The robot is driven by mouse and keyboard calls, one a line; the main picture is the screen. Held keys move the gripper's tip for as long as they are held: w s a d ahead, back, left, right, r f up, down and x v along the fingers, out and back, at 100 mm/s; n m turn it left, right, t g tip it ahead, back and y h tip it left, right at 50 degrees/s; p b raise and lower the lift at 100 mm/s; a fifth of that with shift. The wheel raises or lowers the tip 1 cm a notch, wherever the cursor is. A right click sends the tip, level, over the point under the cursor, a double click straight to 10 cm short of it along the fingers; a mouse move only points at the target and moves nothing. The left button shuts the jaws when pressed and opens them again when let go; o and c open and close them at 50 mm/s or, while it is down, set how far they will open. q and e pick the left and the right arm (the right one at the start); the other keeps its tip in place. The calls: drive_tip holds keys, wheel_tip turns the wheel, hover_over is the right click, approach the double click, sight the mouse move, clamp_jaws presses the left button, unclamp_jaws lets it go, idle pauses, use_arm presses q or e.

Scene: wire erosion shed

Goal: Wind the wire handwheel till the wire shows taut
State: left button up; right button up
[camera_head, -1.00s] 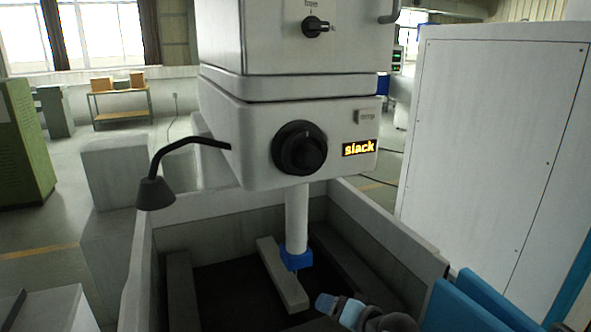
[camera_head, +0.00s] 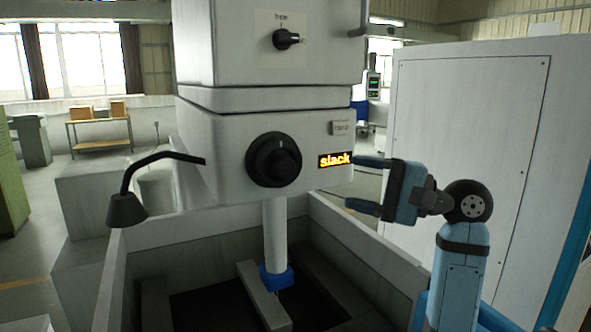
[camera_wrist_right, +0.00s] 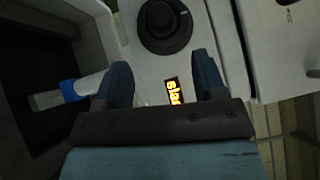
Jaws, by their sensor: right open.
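The black round wire handwheel (camera_head: 273,159) is on the front of the white machine head. To its right a small display (camera_head: 335,160) reads "slack" in yellow-orange letters. My right gripper (camera_head: 354,183) is open and empty, to the right of the handwheel and close to the display. In the right wrist view the handwheel (camera_wrist_right: 165,26) lies beyond the fingertips, and the display (camera_wrist_right: 173,92) shows between the open fingers, partly hidden by the gripper body. My left gripper is not in view.
A black lamp on a bent arm (camera_head: 126,208) sticks out at the left of the head. Below, a column with a blue end (camera_head: 276,277) reaches into the open-topped tank (camera_head: 370,256). A tall white cabinet (camera_head: 470,130) stands at right.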

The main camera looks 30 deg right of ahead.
sight(289, 172)
drive_tip(key=p+x, duration=0.2)
drive_tip(key=x, duration=0.8)
drive_tip(key=shift+w+r, duration=0.1)
drive_tip(key=shift+x, duration=0.75)
drive_tip(key=shift+c, duration=0.5)
drive_tip(key=c, duration=0.8)
drive_tip(key=shift+m+t, duration=0.3)
drive_tip(key=shift+f+m+t+y, duration=0.35)
drive_tip(key=shift+m+t, duration=0.55)
drive_tip(key=shift+m, duration=0.3)
drive_tip(key=shift+a+f+m+t+h, duration=0.15)
drive_tip(key=shift+m+t+h, duration=0.3)
drive_tip(key=shift+m+t, duration=1.6)
drive_tip(key=shift+m, duration=0.45)
